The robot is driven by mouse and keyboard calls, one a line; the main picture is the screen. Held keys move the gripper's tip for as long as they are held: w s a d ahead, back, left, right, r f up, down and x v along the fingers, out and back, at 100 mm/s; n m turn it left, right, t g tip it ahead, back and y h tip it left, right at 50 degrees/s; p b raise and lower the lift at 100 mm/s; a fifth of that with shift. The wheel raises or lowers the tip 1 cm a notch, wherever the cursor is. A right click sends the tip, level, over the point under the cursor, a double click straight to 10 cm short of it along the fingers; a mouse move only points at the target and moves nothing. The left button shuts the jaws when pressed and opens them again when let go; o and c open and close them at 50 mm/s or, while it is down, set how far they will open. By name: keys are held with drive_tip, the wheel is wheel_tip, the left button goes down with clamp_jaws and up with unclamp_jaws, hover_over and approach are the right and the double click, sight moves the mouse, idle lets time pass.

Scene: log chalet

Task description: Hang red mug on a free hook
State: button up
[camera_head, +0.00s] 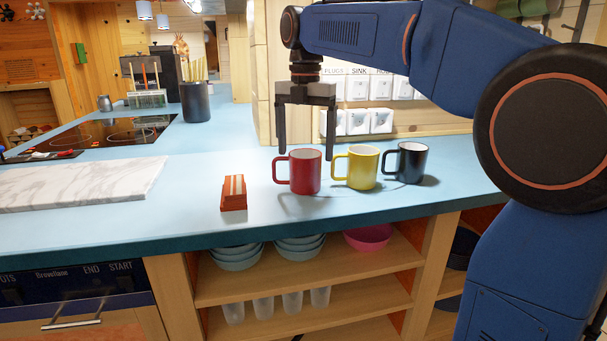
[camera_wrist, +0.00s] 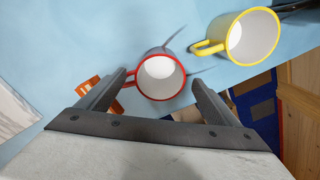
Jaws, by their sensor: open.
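The red mug (camera_head: 305,172) stands upright on the blue counter (camera_head: 240,145), its handle to the left. In the wrist view the red mug (camera_wrist: 160,78) lies between and beyond my fingers, its open top facing the camera. My gripper (camera_head: 306,150) is open and empty, pointing down just above and behind the red mug. It also shows in the wrist view (camera_wrist: 160,85). I see no mug hooks clearly; a rail-like part at the top right (camera_head: 580,20) is cut off, and I cannot tell what it is.
A yellow mug (camera_head: 357,168) and a black mug (camera_head: 408,163) stand close to the right of the red mug. An orange-red block (camera_head: 234,193) is to its left, then a marble board (camera_head: 80,183). Wall sockets (camera_head: 370,121) are behind. Open shelves (camera_head: 310,275) lie below the counter's front edge.

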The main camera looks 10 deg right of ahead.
drive_tip(key=shift+f, duration=1.35)
drive_tip(key=shift+c, duration=0.3)
drive_tip(key=c, duration=1.3)
drive_tip(key=shift+r, duration=0.1)
